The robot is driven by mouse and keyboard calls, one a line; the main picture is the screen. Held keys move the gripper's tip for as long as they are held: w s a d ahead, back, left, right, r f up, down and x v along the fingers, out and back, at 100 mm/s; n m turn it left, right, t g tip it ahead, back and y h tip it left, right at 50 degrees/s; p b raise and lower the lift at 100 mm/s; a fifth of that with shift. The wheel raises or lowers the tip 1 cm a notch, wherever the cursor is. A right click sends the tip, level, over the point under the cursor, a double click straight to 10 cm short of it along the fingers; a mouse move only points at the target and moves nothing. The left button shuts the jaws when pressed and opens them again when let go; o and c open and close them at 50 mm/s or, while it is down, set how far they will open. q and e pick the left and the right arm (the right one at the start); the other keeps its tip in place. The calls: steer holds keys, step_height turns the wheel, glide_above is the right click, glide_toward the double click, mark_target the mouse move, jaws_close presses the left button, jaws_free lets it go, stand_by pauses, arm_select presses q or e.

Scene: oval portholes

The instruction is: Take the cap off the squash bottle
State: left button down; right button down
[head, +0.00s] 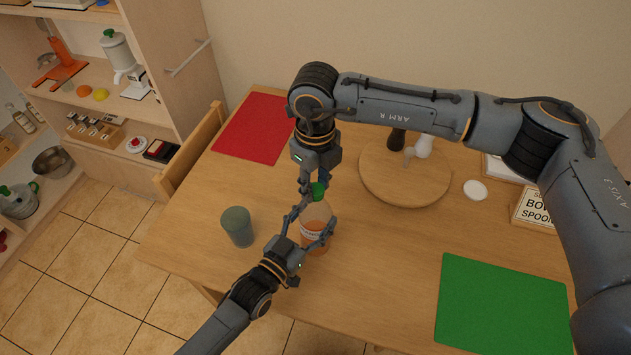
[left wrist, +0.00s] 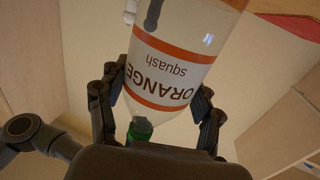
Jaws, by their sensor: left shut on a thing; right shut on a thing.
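The squash bottle (head: 318,212) stands upright on the wooden table in the head view, with orange liquid low inside. Its label reads "ORANGE squash" in the left wrist view (left wrist: 170,70), where it appears upside down. My left gripper (head: 312,229) is shut around the bottle's body from the front, one finger on each side. The green cap (head: 319,190) is at the bottle's top; it also shows in the left wrist view (left wrist: 140,131). My right gripper (head: 312,187) reaches down from above and is shut on the cap. Its fingers partly hide the cap.
A grey-green cup (head: 237,226) stands just left of the bottle. A round wooden board (head: 400,185) with shakers is behind right. A red mat (head: 253,128) lies at back left, a green mat (head: 502,304) at front right. A small sign (head: 535,207) stands at the right.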

steer(key=n, duration=0.4)
steer(key=shift+n, duration=0.3)
steer(key=n, duration=1.1)
steer(key=shift+r, duration=0.1)
steer(key=n, duration=0.8)
steer(key=shift+n, duration=0.3)
steer(key=n, duration=0.8)
steer(key=shift+r, duration=0.15)
